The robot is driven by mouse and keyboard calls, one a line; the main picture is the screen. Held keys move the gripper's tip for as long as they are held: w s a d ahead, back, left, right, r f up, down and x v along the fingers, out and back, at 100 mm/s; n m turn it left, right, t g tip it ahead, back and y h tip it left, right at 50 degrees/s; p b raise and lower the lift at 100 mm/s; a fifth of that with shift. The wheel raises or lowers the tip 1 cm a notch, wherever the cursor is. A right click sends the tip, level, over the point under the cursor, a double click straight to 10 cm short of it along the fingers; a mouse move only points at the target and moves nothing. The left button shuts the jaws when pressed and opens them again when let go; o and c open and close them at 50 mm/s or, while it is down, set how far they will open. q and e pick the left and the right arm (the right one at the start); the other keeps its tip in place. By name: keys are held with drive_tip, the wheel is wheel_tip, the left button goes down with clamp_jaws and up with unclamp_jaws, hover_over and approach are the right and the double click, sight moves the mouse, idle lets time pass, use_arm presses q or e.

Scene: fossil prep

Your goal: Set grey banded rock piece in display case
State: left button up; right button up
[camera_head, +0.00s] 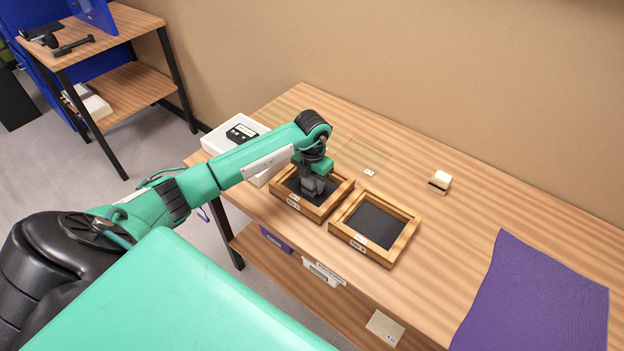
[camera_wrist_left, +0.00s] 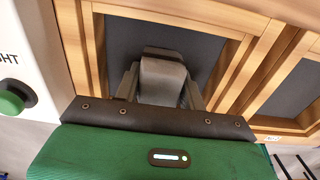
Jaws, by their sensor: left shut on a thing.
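My left gripper (camera_head: 312,187) reaches down into the left of two wooden display cases (camera_head: 326,208) with dark lined floors. It is shut on a grey block-like piece, apparently the grey rock piece (camera_wrist_left: 162,78), which shows between the fingers in the left wrist view. The piece is over the case's dark floor (camera_wrist_left: 205,48); I cannot tell whether it touches. Its banding is not clear, and in the head view the gripper mostly hides it. The right display case (camera_head: 405,238) stands beside it and looks empty. My right gripper is out of view.
A white box with a dark panel (camera_head: 242,133) stands left of the cases. A small cream block with a dark band (camera_head: 439,182) and a small white tag (camera_head: 369,173) lie behind them. A purple mat (camera_head: 535,295) covers the right front. The table between is clear.

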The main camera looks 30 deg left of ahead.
use_arm(q)
drive_tip(key=o, duration=1.2)
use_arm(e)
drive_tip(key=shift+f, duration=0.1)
use_arm(q)
drive_tip(key=shift+r, duration=0.1)
wheel_tip(320, 180, up, 7)
drive_tip(key=shift+r+b, duration=0.1)
drive_tip(key=shift+b, duration=0.85)
wheel_tip(320, 180, up, 4)
drive_tip(key=shift+r+b, duration=0.25)
drive_tip(key=shift+b, duration=0.1)
drive_tip(key=shift+r, duration=0.15)
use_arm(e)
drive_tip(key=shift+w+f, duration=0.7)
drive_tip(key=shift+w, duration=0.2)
